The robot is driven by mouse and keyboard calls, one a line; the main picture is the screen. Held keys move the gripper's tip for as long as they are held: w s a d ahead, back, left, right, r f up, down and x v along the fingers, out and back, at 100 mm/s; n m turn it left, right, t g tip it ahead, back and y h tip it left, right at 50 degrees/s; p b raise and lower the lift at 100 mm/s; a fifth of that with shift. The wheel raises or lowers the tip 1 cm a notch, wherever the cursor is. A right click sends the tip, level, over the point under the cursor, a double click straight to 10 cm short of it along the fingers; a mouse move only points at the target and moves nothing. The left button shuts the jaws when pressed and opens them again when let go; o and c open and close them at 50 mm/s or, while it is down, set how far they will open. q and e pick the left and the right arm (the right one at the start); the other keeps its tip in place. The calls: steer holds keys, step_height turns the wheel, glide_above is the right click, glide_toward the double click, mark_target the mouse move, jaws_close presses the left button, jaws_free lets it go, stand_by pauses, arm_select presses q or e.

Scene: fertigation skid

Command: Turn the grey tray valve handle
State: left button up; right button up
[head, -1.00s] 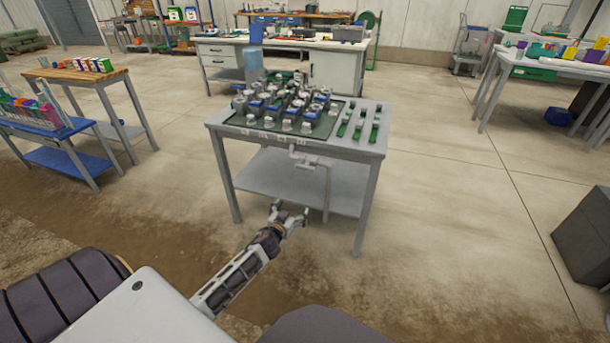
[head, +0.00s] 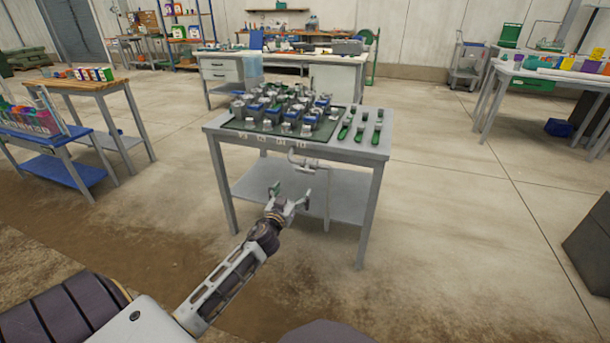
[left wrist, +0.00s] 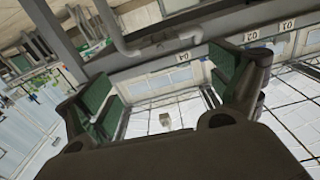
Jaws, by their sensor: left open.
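The grey tray valve (head: 302,168) hangs from the front edge of the grey table (head: 375,152), with a pipe running down from it. Its handle is small, and I cannot tell its exact angle. A grey pipe with a bent, lever-like part (left wrist: 165,42) also shows in the left wrist view, beyond the fingers. My left gripper (head: 290,194) is open and empty, just below and in front of the valve, apparently apart from it. Its green-padded fingers (left wrist: 165,88) are spread wide in the left wrist view. My right gripper is not in view.
A dark green tray (head: 232,127) of grey and blue fittings sits on the table, with green-handled parts (head: 345,130) at its right. A lower shelf (head: 345,195) lies behind the gripper. A blue rack table (head: 75,172) stands left.

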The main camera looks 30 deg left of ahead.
arm_select(q)
steer(key=shift+w, duration=0.1)
stand_by(0.3)
steer(key=b, duration=0.1)
glide_toward(304, 172)
steer(key=shift+w, duration=1.4)
steer(key=shift+w+a+b, duration=0.4)
steer(key=shift+w+a, duration=0.1)
steer(key=shift+w, duration=0.35)
steer(key=shift+b+x, duration=0.35)
steer(key=shift+x, duration=1.1)
steer(key=shift+b+x, duration=0.3)
steer(key=shift+x, duration=0.75)
steer(key=shift+w+a, duration=0.1)
steer(key=shift+w, duration=0.4)
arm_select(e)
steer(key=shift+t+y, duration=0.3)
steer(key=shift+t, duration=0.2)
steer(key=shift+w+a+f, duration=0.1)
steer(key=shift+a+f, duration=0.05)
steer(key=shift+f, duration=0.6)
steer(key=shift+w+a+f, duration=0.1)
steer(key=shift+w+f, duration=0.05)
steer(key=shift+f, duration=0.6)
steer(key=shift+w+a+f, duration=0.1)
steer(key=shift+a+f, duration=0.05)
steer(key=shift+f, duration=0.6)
